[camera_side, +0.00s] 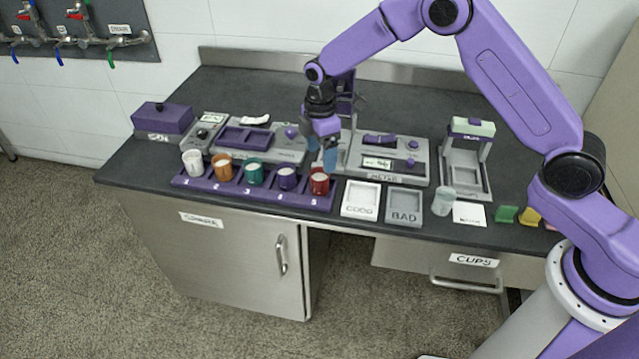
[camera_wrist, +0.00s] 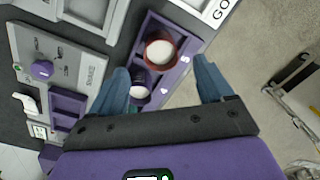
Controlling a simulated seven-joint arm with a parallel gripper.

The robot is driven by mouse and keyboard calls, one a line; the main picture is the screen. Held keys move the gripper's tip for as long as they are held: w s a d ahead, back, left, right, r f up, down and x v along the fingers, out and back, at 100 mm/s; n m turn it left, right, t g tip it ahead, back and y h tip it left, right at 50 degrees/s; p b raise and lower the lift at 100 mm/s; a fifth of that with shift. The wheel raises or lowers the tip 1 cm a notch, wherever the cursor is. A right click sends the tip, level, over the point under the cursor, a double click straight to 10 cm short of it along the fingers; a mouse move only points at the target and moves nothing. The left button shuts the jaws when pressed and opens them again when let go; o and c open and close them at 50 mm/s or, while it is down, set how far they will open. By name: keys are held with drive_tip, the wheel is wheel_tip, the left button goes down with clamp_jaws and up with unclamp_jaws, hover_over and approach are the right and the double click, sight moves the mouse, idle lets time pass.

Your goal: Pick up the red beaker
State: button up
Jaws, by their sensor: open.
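The red beaker (camera_side: 319,182) stands upright in slot 5, at the right end of the purple numbered rack (camera_side: 262,195). It has pale contents. In the wrist view the red beaker (camera_wrist: 161,49) shows beyond my fingertips, roughly between their lines, with the purple beaker (camera_wrist: 140,85) closer to the left finger. My gripper (camera_side: 329,160) is above and just behind the red beaker, pointing down, with blue fingers. In the wrist view my gripper (camera_wrist: 163,82) has its fingers spread with nothing held between them.
White (camera_side: 192,162), orange (camera_side: 222,167) and green (camera_side: 254,173) beakers fill the rack's left slots. GOOD (camera_side: 361,199) and BAD (camera_side: 404,206) trays lie to the right. Behind are grey instrument stations (camera_side: 386,158). A clear cup (camera_side: 443,201) stands farther right. The counter's front edge is close.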

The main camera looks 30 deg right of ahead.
sight(319, 177)
drive_tip(key=f, duration=0.8)
drive_tip(key=shift+s+a, duration=0.1)
drive_tip(key=shift+a, duration=0.15)
drive_tip(key=c, duration=1.1)
